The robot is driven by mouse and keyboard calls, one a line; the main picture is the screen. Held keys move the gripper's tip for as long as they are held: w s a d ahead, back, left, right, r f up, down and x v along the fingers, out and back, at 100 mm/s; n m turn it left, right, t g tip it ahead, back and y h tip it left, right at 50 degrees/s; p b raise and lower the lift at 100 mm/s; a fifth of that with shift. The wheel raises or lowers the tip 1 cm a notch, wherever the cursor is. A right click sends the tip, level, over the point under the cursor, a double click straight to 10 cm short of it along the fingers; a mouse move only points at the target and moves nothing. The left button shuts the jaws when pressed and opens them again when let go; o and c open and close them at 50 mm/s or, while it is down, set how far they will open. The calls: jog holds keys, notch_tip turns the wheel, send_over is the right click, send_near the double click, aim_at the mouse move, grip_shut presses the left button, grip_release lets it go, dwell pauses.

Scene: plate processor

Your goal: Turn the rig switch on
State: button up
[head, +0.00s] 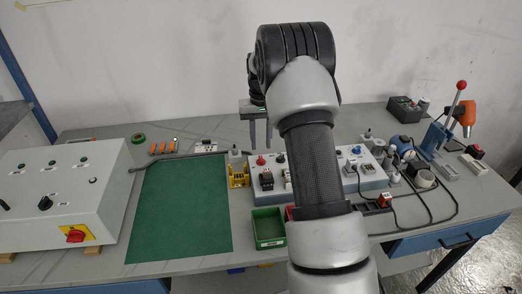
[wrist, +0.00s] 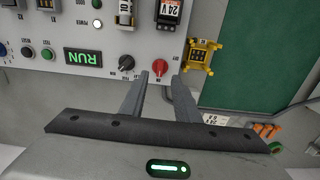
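The rig panel (head: 245,205) is a light grey sloped box in the middle of the bench; it also shows in the wrist view (wrist: 120,15). My gripper (head: 260,142) points down above the red knob. In the wrist view its open, empty fingers (wrist: 160,78) line up on either side of this knob; I cannot tell the height gap.
A lit green RUN sign (wrist: 82,57) sits on the panel. A yellow bracket (head: 238,176) stands at its left end, with a green mat (head: 180,210) beyond. A white control box (head: 60,190) with a red-yellow switch is far left. Cables and tools crowd the right.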

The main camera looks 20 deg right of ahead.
notch_tip(320, 180, up, 12)
jog(key=p, duration=0.1)
dwell(0.5)
notch_tip(320, 180, up, 8)
jog(key=t+p, duration=0.1)
jog(key=p, duration=0.1)
send_over(261, 158)
jog(key=s+a, duration=0.3)
jog(key=s, duration=0.1)
jog(key=s+a+r+n+t+p, duration=0.1)
jog(key=s+a+r, duration=0.1)
jog(key=s+r, duration=0.25)
jog(key=s+a+r+t+p, duration=0.1)
jog(key=s+a+r, duration=0.25)
jog(key=s, duration=0.25)
jog(key=s+a+r+n+t+p, duration=0.1)
jog(key=s+a+p, duration=0.3)
jog(key=s, duration=1.5)
jog(key=shift+s+a+t, duration=0.15)
jog(key=shift+s+t, duration=0.25)
jog(key=shift+t, duration=0.4)
jog(key=shift+r, duration=0.1)
